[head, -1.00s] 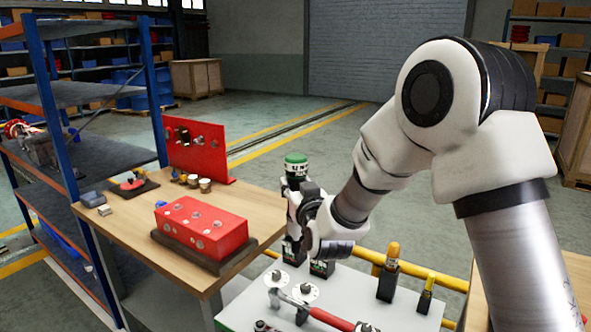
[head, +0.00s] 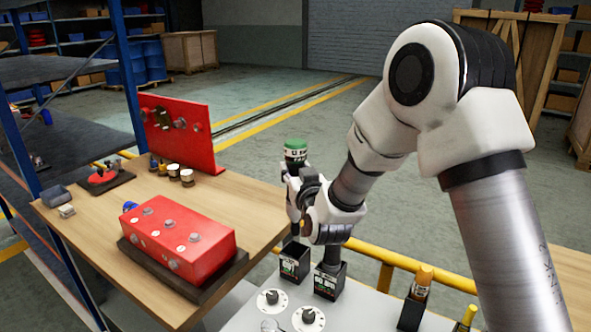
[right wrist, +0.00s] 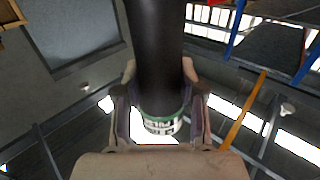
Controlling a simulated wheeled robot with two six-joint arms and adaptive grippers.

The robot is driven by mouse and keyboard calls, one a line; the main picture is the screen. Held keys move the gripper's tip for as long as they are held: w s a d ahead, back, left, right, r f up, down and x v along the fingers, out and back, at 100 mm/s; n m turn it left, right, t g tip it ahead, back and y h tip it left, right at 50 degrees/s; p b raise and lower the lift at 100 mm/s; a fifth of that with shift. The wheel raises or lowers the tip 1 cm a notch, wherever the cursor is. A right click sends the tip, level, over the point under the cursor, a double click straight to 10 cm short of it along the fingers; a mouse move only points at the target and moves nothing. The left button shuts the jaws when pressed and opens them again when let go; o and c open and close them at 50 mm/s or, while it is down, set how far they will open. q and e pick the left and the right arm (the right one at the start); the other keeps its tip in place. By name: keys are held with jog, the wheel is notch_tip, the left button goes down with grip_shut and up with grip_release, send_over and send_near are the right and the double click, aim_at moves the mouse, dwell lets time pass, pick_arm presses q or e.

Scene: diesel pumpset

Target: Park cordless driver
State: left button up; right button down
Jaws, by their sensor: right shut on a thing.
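The cordless driver, with a green end and a black-and-white band (head: 296,150), stands upright in my right gripper (head: 303,190). Its green end points up. In the right wrist view its dark cylindrical body (right wrist: 157,45) runs between the two fingers of my right gripper (right wrist: 157,108), which are shut on it. My left gripper is not in view.
The grey bench top (head: 375,312) carries two round white dials (head: 272,301) and a black holder with a yellow-orange tool (head: 415,297). A yellow rail (head: 388,262) runs behind. A wooden table (head: 75,212) at left carries a red block (head: 180,238) and a red upright panel (head: 180,130).

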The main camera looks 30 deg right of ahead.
aim_at(296, 225)
jog(key=shift+w+f, duration=0.2)
jog(key=shift+f, duration=0.1)
jog(key=shift+f+b, duration=0.35)
jog(key=shift+b, duration=0.1)
notch_tip(296, 225, down, 12)
jog(key=b, duration=0.9)
jog(key=shift+r+b, duration=0.15)
jog(key=shift+b, duration=0.2)
jog(key=shift+s+f+b, duration=0.1)
jog(key=shift+f+b, duration=0.75)
jog(key=shift+f, duration=0.15)
jog(key=c, duration=0.6)
grip_release()
jog(key=shift+r, duration=0.1)
jog(key=shift+a, duration=0.1)
jog(key=shift+s, duration=0.1)
